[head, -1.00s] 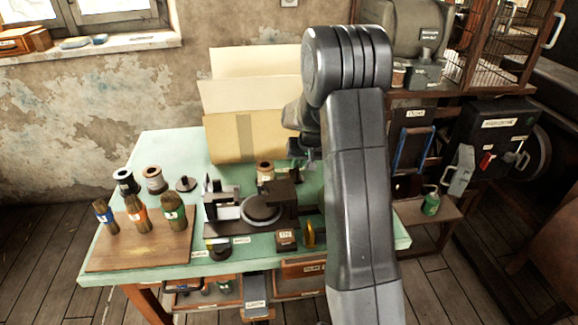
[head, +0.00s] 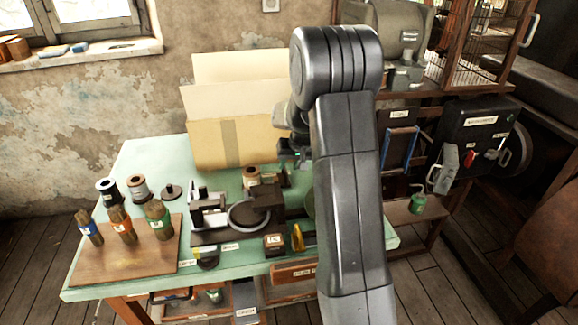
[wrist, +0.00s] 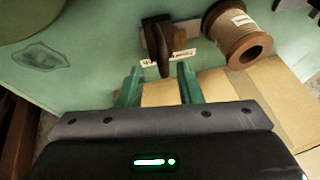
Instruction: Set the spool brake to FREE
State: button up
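The spool brake is most likely the small dark brown lever (wrist: 163,48) on a pale block in the wrist view. It stands beside a wire spool (wrist: 238,38). My gripper (wrist: 158,85) is open and empty. Its two green fingers point toward the lever, one on each side of its near end in the picture, and I see no clear contact. In the head view my gripper (head: 290,152) is over the back of the green table, near the spool (head: 251,176); my arm hides part of this area.
Tan cardboard sheets (head: 232,145) stand at the table's back, close to my gripper. A dark press with a round plate (head: 250,214) sits in front of the spool. A wooden board (head: 125,255) with several brushes is at the left. A shelf stands right of my arm.

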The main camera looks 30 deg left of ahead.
jog(key=b+v, duration=0.1)
jog(key=v, duration=1.1)
jog(key=shift+r, duration=0.25)
jog(key=shift+f, duration=0.1)
jog(key=p+x, duration=0.1)
jog(key=x, duration=1.2)
jog(key=shift+a+f, duration=0.1)
jog(key=shift+f, duration=0.2)
jog(key=shift+s+a+p, duration=0.45)
jog(key=shift+a, duration=0.05)
